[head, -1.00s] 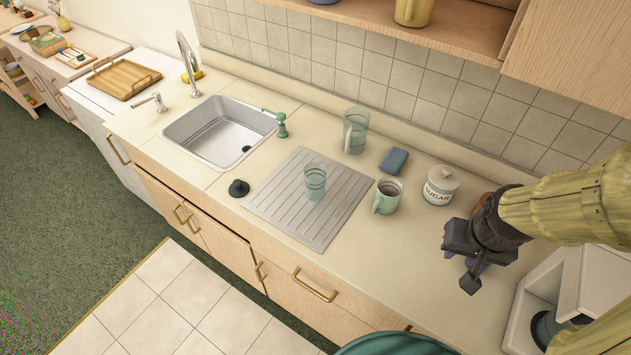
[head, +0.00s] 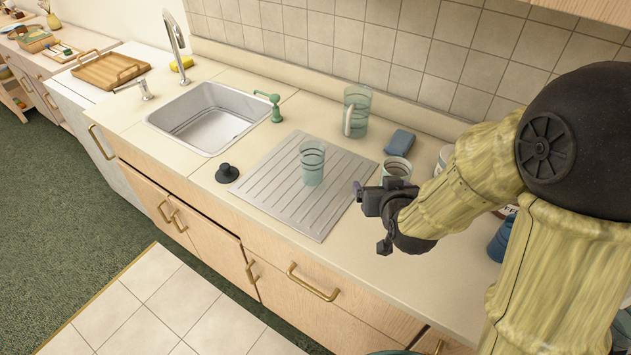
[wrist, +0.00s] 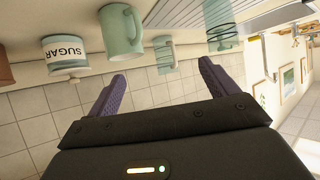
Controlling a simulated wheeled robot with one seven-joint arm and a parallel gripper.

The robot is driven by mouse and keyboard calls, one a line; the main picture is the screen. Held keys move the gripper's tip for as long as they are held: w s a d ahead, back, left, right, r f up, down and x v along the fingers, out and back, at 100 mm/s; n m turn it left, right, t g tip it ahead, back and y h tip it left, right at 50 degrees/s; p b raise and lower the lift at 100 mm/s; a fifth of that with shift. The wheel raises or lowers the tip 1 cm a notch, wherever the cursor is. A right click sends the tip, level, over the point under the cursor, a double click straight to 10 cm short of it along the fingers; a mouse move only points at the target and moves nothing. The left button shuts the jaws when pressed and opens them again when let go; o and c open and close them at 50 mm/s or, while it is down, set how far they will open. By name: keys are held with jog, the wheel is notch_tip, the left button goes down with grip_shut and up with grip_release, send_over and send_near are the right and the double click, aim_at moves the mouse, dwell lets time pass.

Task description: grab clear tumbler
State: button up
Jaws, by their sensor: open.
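The clear tumbler (head: 312,163), pale blue-green with dark bands, stands upright on the ribbed drainboard (head: 275,205). My gripper (head: 368,217) is open and empty, to the right of the tumbler and apart from it, near the drainboard's right edge. In the wrist view, which appears upside down, the purple fingers of my gripper (wrist: 162,78) are spread apart. The tumbler (wrist: 222,30) seems to be the clear glass beyond the right finger there.
A clear pitcher (head: 356,112) and a blue sponge (head: 400,141) stand behind, near the tiled wall. A green mug (wrist: 122,32) and sugar jar (wrist: 65,56) are close to my gripper. The sink (head: 208,118), soap dispenser (head: 275,106) and black stopper (head: 227,173) lie left.

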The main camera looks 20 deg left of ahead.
aim_at(315, 159)
jog(key=a+f+t+y+b, duration=0.1)
jog(key=a+b, duration=0.1)
jog(key=a, duration=0.1)
jog(key=s+a+f+n+t+y+b, duration=0.1)
jog(key=a+f+b, duration=0.1)
jog(key=a+b, duration=0.1)
jog(key=s+a+f+t+y+b, duration=0.1)
jog(key=a+f+y+b, duration=0.1)
jog(key=a, duration=0.3)
jog(key=shift+a+f+n+t+b, duration=0.1)
jog(key=shift+n+t+b, duration=0.3)
jog(key=shift+b, duration=0.1)
jog(key=shift+s+a+y, duration=0.15)
jog(key=shift+a+y, duration=0.15)
jog(key=shift+y, duration=0.1)
jog(key=shift+r+t, duration=0.3)
jog(key=shift+r, duration=0.05)
jog(key=p+x, duration=0.2)
jog(key=x, duration=1)
jog(key=shift+f+p, duration=0.1)
jog(key=shift+p, duration=0.2)
